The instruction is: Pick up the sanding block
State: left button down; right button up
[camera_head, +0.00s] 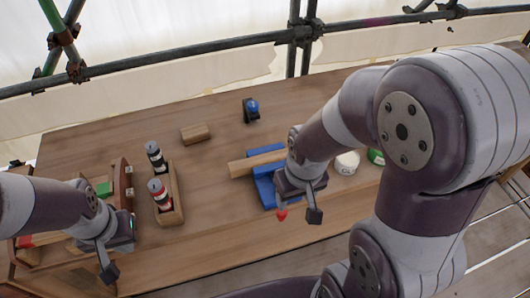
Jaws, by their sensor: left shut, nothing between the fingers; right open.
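A small light-brown block (195,133), which looks like the sanding block, lies on the wooden table (110,145), left of centre and towards the back. Nothing touches it. My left gripper (107,268) is shut and empty at the lower left, well in front and to the left of the block. My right gripper (298,215) is open and empty, at the front of the blue holder (264,187), to the right of and nearer than the block. A small red piece shows at its left finger; I cannot tell what it is.
A wooden bar (252,162) lies across the blue holder. Two bottles (156,158) stand by a wooden caddy (174,206). A blue-and-black item (251,109) stands at the back. A white tub (347,162) and a green one (376,156) are partly behind my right arm.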

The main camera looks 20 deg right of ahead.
aim_at(197, 134)
jog(key=i+l+z, duration=0.25)
jog(key=i, duration=0.4)
jog(key=i+l+z, duration=0.2)
jog(key=i, duration=0.45)
